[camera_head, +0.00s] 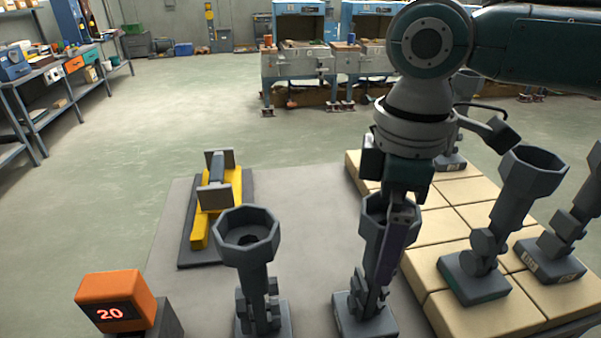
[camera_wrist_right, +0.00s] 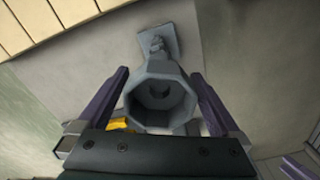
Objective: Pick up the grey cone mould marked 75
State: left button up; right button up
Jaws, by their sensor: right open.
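Several grey cone moulds with octagonal cups on stepped stems and square bases stand in the head view. One mould (camera_head: 348,313) stands upright on the grey table top, under my right gripper (camera_head: 388,255). In the right wrist view that mould (camera_wrist_right: 158,101) lies between the two purple fingers of my open right gripper (camera_wrist_right: 160,76), with a gap visible beside the cup. Another mould (camera_head: 247,243) stands to its left. Others stand on the tan blocks, including a near one (camera_head: 488,250) and one at the right edge (camera_head: 562,240). I cannot read a 75 on any mould. My left gripper is out of view.
An orange display box (camera_head: 118,300) reading 20 stands at the front left. A yellow and grey fixture (camera_head: 212,205) lies behind it on the table (camera_head: 310,195). Tan blocks (camera_head: 450,235) cover the right side. Bare table lies between the fixture and the blocks.

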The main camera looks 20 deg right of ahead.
jog(key=shift+c, duration=0.2)
grip_shut()
dwell(0.5)
jog(key=shift+r, duration=0.1)
